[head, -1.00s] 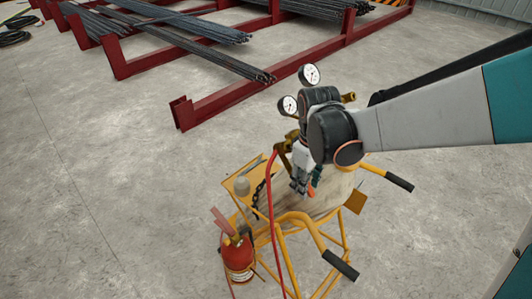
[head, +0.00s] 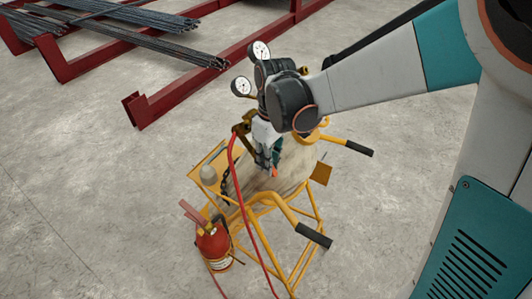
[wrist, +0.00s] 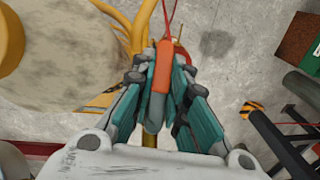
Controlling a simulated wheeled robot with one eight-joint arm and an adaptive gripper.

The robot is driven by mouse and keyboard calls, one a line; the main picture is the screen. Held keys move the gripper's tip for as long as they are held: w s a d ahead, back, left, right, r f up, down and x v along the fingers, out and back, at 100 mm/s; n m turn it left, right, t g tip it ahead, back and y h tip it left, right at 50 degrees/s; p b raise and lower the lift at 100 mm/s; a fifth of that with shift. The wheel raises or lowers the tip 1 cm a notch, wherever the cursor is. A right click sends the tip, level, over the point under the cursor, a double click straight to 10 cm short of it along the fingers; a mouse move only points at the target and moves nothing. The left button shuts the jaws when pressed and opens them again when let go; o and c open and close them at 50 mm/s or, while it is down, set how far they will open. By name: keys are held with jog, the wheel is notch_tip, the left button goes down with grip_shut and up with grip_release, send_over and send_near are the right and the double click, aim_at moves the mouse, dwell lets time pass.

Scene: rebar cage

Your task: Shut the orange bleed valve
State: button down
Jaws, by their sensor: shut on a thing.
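The orange bleed valve (wrist: 161,66) shows as an orange lever in the wrist view, lying between my gripper's teal-padded fingers. My gripper (wrist: 160,88) is shut on this lever. In the head view my gripper (head: 268,162) points down in front of the pale cylinder on the yellow cart, and a small orange tip of the valve (head: 275,171) shows beside the fingers. The valve's body and the lever's root are mostly hidden by the fingers and my arm.
The yellow cart (head: 263,199) carries a pale cylinder (head: 292,166), two gauges (head: 260,50), a red hose (head: 238,190) and a chain. A red fire extinguisher (head: 213,243) stands at its left. A red rack (head: 190,88) with rebar lies behind.

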jog(key=c, duration=1.6)
grip_release()
jog(key=shift+o, duration=0.2)
jog(key=shift+r, duration=0.1)
notch_tip(320, 180, up, 12)
jog(key=shift+w+d, duration=0.35)
jog(key=shift+d, duration=0.05)
